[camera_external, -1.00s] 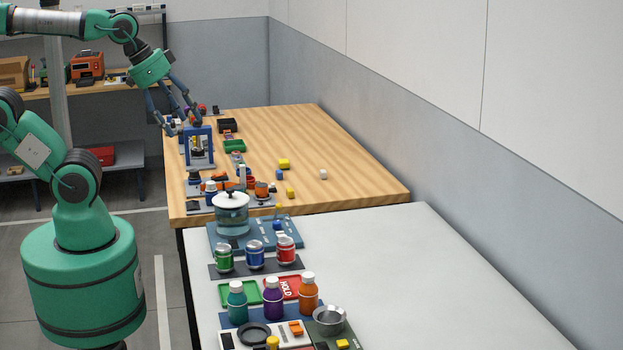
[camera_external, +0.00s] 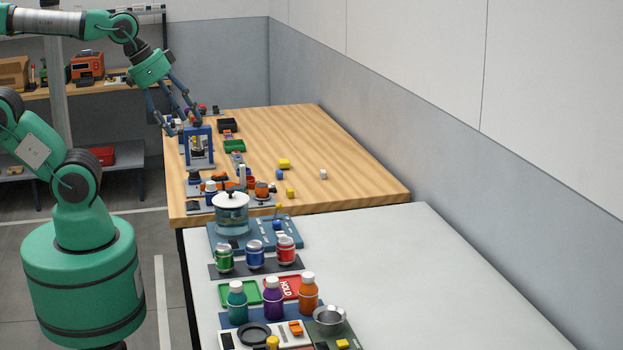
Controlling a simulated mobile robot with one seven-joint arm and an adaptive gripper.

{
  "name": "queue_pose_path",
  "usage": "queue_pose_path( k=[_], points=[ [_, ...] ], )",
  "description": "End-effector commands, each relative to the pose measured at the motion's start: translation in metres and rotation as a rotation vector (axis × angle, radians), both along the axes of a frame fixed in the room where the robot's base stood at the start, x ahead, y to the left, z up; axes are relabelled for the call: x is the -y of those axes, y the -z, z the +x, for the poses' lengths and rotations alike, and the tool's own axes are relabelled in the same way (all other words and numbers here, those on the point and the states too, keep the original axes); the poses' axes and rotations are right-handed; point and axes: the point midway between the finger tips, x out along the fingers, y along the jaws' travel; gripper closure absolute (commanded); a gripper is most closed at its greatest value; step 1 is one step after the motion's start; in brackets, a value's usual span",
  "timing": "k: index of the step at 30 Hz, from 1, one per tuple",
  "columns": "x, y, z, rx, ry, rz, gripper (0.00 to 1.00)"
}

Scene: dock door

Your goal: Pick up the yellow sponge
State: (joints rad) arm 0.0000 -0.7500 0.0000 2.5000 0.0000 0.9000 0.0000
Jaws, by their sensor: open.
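Several small yellow things show, and I cannot tell for sure which is the sponge. A yellow block (camera_external: 342,344) lies by the metal bowl at the bottom edge of the view, partly cut off. My gripper (camera_external: 183,127) hangs at the far left end of the wooden table, fingers spread downward, beside a blue frame (camera_external: 199,147). It is open, with nothing seen held. It is far from the yellow block by the bowl.
A glass pot (camera_external: 232,214), cans (camera_external: 255,254), bottles (camera_external: 273,298) and a metal bowl (camera_external: 329,319) crowd the left side of the white table (camera_external: 430,280). Its right side is clear. The wooden table (camera_external: 340,160) has free room at right. A wall runs along the right.

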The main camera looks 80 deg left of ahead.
Motion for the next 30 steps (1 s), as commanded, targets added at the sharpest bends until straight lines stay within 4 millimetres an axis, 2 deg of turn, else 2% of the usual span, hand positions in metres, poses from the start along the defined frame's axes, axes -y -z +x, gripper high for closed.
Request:
queue_pose_path(
  k=[10,16,23,30],
  points=[
    [-0.001,-0.002,0.002,-0.001,0.000,0.001,0.39],
    [-0.006,-0.013,0.017,-0.014,-0.002,0.009,0.39],
    [-0.022,-0.037,0.055,-0.044,-0.002,0.029,0.39],
    [-0.048,-0.061,0.106,-0.082,-0.001,0.051,0.39]
  ],
)
